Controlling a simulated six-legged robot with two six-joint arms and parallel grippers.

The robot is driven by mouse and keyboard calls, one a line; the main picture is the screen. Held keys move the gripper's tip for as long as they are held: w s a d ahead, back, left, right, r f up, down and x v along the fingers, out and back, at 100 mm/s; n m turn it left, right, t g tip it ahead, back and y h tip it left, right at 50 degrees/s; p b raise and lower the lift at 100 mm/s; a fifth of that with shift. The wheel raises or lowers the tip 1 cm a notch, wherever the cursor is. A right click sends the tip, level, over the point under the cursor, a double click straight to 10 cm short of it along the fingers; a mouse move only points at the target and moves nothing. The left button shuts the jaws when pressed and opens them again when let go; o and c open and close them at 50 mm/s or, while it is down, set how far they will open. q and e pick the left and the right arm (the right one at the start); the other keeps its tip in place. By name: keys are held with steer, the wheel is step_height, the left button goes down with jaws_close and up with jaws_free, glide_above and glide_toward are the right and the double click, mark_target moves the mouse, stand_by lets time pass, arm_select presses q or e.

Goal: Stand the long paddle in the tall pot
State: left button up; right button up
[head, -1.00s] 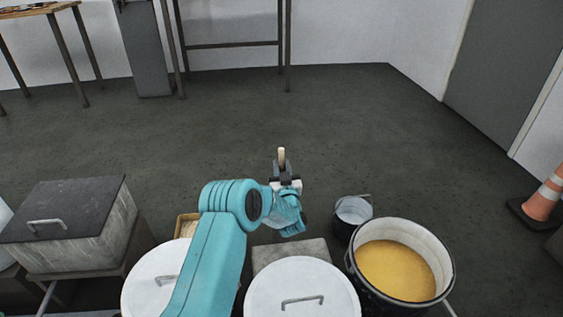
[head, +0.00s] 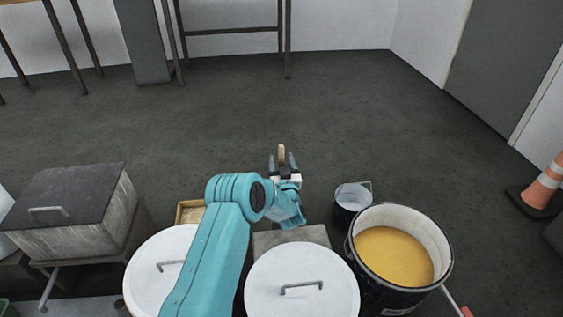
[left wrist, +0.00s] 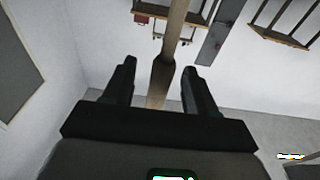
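The paddle, a pale wooden length (head: 282,153), shows foreshortened beyond my left gripper (head: 282,164). In the left wrist view the paddle (left wrist: 172,35) runs away from between the fingers of my left gripper (left wrist: 158,80) and is wider near them. The fingers stand apart, with a gap on each side of the wood, so the gripper is open around it. The paddle's near end is hidden. A large dark pot (head: 378,292) with yellow contents stands at the right, and a small dark bucket (head: 349,210) beside it. I cannot tell which is the tall pot. My right gripper is not in view.
Two white lidded containers (head: 302,286) (head: 148,262) stand in front, with a grey block (head: 290,238) and a small wooden box (head: 188,212) behind them. A grey lidded bin (head: 75,215) is at left, a traffic cone (head: 545,185) at right. The floor beyond is clear.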

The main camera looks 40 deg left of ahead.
arm_select(q)
steer(key=p+v, duration=0.4)
steer(key=v, duration=0.8)
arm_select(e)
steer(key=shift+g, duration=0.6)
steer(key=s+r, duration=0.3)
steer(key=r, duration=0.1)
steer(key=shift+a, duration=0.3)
